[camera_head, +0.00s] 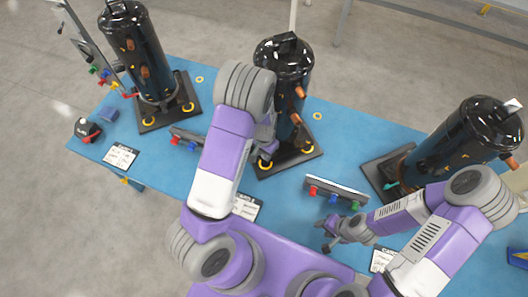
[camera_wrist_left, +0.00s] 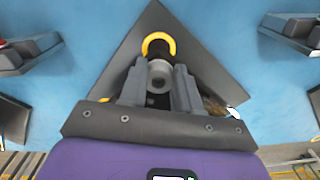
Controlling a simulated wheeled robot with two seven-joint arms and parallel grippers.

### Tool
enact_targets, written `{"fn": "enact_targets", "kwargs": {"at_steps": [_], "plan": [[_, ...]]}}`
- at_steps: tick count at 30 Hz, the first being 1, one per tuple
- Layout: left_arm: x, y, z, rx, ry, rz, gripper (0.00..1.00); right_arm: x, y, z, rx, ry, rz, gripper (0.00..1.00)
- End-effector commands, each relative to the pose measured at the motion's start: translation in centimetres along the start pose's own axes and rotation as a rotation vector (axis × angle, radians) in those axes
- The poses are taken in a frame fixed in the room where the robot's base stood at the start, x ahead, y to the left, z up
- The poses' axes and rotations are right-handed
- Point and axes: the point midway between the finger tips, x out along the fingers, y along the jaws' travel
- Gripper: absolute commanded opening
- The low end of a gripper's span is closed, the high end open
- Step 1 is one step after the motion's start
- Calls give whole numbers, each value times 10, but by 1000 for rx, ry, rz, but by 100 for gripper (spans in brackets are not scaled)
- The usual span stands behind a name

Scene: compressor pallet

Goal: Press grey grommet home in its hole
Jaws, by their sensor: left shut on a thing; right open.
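The middle black compressor (camera_head: 283,62) stands on a dark base plate (camera_head: 290,163) with yellow rings at its near corners. My left gripper (camera_head: 266,150) is over the plate's near left corner. In the left wrist view its fingers (camera_wrist_left: 158,86) are shut on the grey grommet (camera_wrist_left: 160,70), a short round piece with a dark opening. The grommet is just beside a yellow ring (camera_wrist_left: 158,42) on the plate (camera_wrist_left: 205,72), overlapping its lower part in the picture. I cannot tell whether it touches the hole. My right gripper (camera_head: 329,234) is open and empty over the table's near side.
Other compressors stand left (camera_head: 135,50) and right (camera_head: 465,140) on the blue table (camera_head: 235,75). Racks with coloured pieces lie at the middle left (camera_head: 187,138) and middle right (camera_head: 335,190). A black and red cap (camera_head: 86,129) and a white card (camera_head: 121,156) lie left.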

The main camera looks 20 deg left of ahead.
Motion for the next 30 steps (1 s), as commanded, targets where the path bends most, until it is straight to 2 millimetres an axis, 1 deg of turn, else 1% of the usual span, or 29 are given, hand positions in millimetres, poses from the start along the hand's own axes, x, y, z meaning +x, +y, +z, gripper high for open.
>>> {"fn": "enact_targets", "kwargs": {"at_steps": [20, 30], "plan": [[0, 0, 0, 0, 0, 0, 0, 0, 0, 0, 0, 0, 0, 43], [7, 0, 0, 0, 0, 0, 0, 6, 2, 0, 0, 0, 0, 43]]}}
